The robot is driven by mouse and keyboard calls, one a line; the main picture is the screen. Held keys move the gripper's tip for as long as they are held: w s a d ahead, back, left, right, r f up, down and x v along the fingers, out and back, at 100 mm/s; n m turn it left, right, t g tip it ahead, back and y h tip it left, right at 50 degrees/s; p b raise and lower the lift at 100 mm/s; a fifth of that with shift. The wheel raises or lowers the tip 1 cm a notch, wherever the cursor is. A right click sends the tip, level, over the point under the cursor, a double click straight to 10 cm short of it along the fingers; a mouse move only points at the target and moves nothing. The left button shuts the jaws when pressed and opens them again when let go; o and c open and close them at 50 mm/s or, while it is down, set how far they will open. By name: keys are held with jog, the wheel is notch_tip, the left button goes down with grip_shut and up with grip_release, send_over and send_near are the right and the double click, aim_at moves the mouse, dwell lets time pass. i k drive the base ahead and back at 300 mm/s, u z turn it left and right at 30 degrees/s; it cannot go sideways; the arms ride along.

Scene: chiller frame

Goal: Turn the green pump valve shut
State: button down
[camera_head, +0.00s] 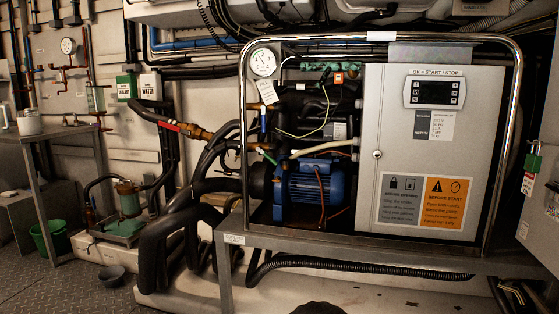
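A small green handle (267,156) shows on the pipework just left of the blue pump motor (308,182). It looks like the green pump valve, and it slants down to the right. The valve body under it is too small and dark to make out, so I cannot tell whether it is open or shut. A blue handle (263,119) sits a little above it. My gripper is not in view. A dark rounded shape at the bottom edge may be part of my arm.
A metal tube frame surrounds the pump and the grey control cabinet (381,122). A pressure gauge (263,62) is at its top left. Thick black hoses (165,235) crowd the left side. A green bucket (50,238) and dark bowl (111,276) stand on the floor at left.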

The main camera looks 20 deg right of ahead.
aim_at(259, 149)
jog(key=u, duration=0.05)
jog(key=k, duration=0.7)
jog(key=z, duration=1.1)
jog(key=i, duration=1.2)
jog(key=u, duration=0.3)
